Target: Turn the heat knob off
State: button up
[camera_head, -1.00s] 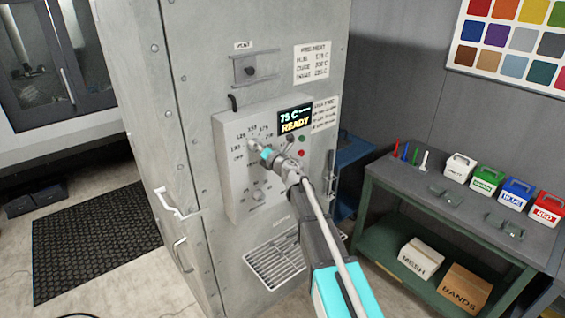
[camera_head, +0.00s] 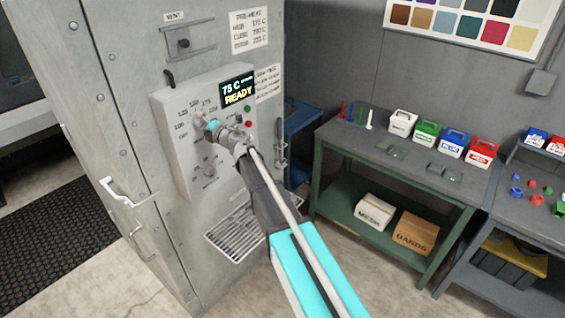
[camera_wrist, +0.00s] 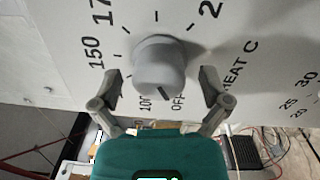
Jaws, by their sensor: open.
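The grey heat knob (camera_wrist: 160,62) stands out from the panel in the wrist view, with 100, OFF, 150 and other marks around it. A dark line on its lower edge points down toward the OFF mark (camera_wrist: 178,103). My gripper (camera_wrist: 160,78) is open, one finger on each side of the knob's lower part; gaps show between fingers and knob. In the head view my gripper (camera_head: 212,130) is at the upper dial of the control box (camera_head: 176,150) and partly hides the knob.
A lower knob (camera_head: 208,170) sits beneath on the same box. Red and green lights (camera_head: 249,123) are at its right. A cabinet door handle (camera_head: 122,190) sticks out at left. A green workbench (camera_head: 325,135) with bins stands at right. Open floor lies in front.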

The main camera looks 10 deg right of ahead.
jog(key=m, duration=0.4)
jog(key=shift+m, duration=0.3)
jog(key=m, duration=0.9)
jog(key=shift+r+m+h, duration=0.1)
jog(key=shift+m+h, duration=0.2)
jog(key=shift+m, duration=0.1)
jog(key=m, duration=0.4)
jog(key=shift+p, duration=0.35)
jog(key=v, duration=1.4)
jog(key=s+d+f+m+h+b, duration=0.1)
jog(key=d+f+m+h+b, duration=0.2)
jog(key=d+f+m+h, duration=0.2)
jog(key=s+d+f+m+h+b, duration=0.1)
jog(key=d+f+m+h+b, duration=0.2)
jog(key=d+h, duration=0.6)
jog(key=shift+d+f+m+b, duration=0.4)
jog(key=shift+d+f+m, duration=1)
jog(key=shift+f, duration=0.35)
jog(key=shift+s+d, duration=0.1)
